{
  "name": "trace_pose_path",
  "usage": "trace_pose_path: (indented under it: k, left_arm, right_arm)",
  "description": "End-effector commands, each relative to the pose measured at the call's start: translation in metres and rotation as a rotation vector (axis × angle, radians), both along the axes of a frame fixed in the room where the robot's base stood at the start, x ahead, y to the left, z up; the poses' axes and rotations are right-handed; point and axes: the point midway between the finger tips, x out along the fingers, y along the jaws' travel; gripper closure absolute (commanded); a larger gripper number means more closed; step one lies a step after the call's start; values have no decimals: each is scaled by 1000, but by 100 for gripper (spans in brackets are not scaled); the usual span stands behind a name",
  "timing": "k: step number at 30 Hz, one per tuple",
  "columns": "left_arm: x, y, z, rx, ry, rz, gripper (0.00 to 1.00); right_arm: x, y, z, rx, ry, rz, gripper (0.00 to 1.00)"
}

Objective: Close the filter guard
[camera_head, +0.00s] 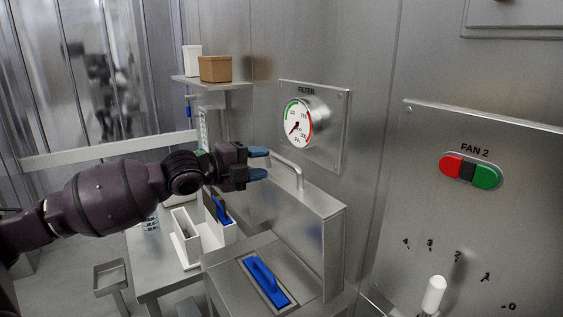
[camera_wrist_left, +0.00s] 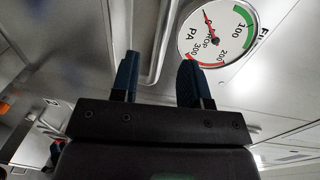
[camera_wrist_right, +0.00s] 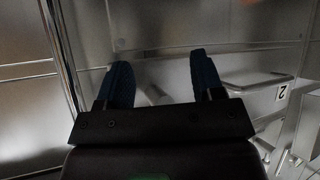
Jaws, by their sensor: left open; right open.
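The filter guard (camera_head: 312,215) is a grey metal cover standing raised against the wall, with a bar handle (camera_head: 298,175) along its top. Below it, a blue-handled filter (camera_head: 265,280) lies uncovered in a metal housing (camera_head: 222,268). My left gripper (camera_head: 260,163) is open and empty, with its blue fingertips close to the left end of the handle. In the left wrist view the handle (camera_wrist_left: 166,40) appears between the fingers; I cannot tell whether they touch it. My right gripper (camera_wrist_right: 160,65) is open and empty in its wrist view, and outside the head view.
A round FILTER gauge (camera_head: 299,123) is on the wall just behind the handle. A FAN 2 panel (camera_head: 540,215) with red and green buttons and a white-knobbed lever (camera_head: 433,295) is at the right. A white holder (camera_head: 186,250) stands left of the housing. A shelf (camera_head: 212,85) holds two boxes.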

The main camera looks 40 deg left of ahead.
Motion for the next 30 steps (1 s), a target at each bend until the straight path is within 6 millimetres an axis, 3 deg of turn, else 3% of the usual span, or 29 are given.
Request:
trace_pose_path:
  k: [15,30]
  left_arm:
    - [47,-19,-5,-2,0,0,58]
    - [56,-24,-6,0,1,-1,58]
  right_arm:
    - [-1,0,-9,0,10,0,38]
    - [5,1,-4,0,-6,4,38]
